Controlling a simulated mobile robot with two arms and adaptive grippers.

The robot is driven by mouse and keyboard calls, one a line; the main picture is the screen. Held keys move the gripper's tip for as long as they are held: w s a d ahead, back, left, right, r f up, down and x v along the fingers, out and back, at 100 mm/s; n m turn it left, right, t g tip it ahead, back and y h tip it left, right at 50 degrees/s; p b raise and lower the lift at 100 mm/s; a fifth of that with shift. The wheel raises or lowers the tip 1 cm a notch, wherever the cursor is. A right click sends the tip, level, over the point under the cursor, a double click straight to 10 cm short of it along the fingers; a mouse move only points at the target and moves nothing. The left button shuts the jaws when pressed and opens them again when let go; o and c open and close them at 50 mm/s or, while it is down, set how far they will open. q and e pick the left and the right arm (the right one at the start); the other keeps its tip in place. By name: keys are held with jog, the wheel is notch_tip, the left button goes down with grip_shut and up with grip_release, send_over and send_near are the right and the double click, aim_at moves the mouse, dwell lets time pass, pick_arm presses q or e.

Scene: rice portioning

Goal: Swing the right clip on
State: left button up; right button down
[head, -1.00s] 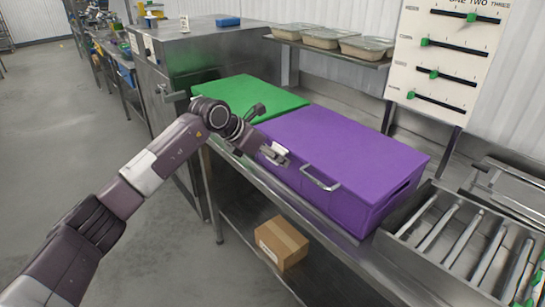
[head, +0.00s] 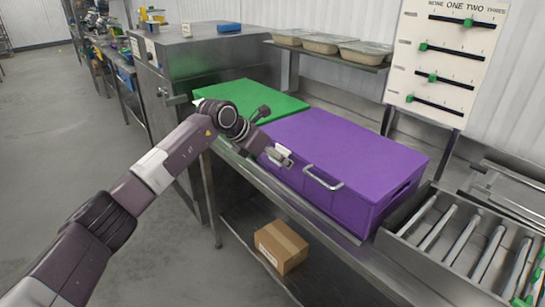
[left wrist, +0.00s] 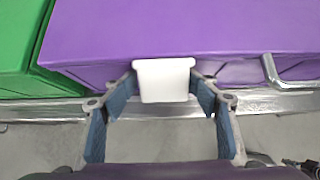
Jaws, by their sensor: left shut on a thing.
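The purple box (head: 355,150) sits closed on the steel bench. A small white clip (left wrist: 163,80) is at its upper front edge, near the green end, and also shows in the head view (head: 284,150). My left gripper (left wrist: 163,97) is shut on this clip, one finger on each side. In the head view my left gripper (head: 275,156) reaches the box front from the left. Whether the clip is latched cannot be told. A metal handle (head: 322,180) is to the right of the clip. My right gripper is not in view.
A green lid (head: 250,100) lies left of the purple box. A metal roller tray (head: 450,235) stands to its right. Foil trays (head: 330,45) are on the shelf behind. A cardboard box (head: 281,246) is on the lower shelf. The floor at left is clear.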

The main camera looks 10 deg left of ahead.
aim_at(290, 155)
pick_arm(q)
jog(key=o, duration=0.5)
jog(key=shift+w+d+f, duration=0.1)
jog(key=shift+w+d, duration=0.45)
jog(key=shift+d, duration=0.25)
jog(key=o, duration=0.6)
jog(key=shift+w+d+f, duration=0.3)
jog(key=shift+w+d, duration=0.3)
jog(key=shift+w, duration=0.15)
jog(key=shift+c, duration=0.2)
jog(key=shift+w+d+b, duration=0.1)
jog(key=shift+d+b, duration=0.05)
jog(key=shift+b, duration=0.2)
jog(key=shift+c, duration=0.2)
jog(key=shift+w+d+f, duration=0.3)
jog(key=shift+w+d, duration=0.2)
jog(key=shift+w, duration=0.1)
jog(key=shift+c, duration=0.8)
jog(key=shift+c, duration=0.5)
jog(key=shift+s+a+r, duration=0.15)
jog(key=shift+s, duration=0.05)
jog(key=c, duration=0.6)
jog(key=shift+o, duration=0.2)
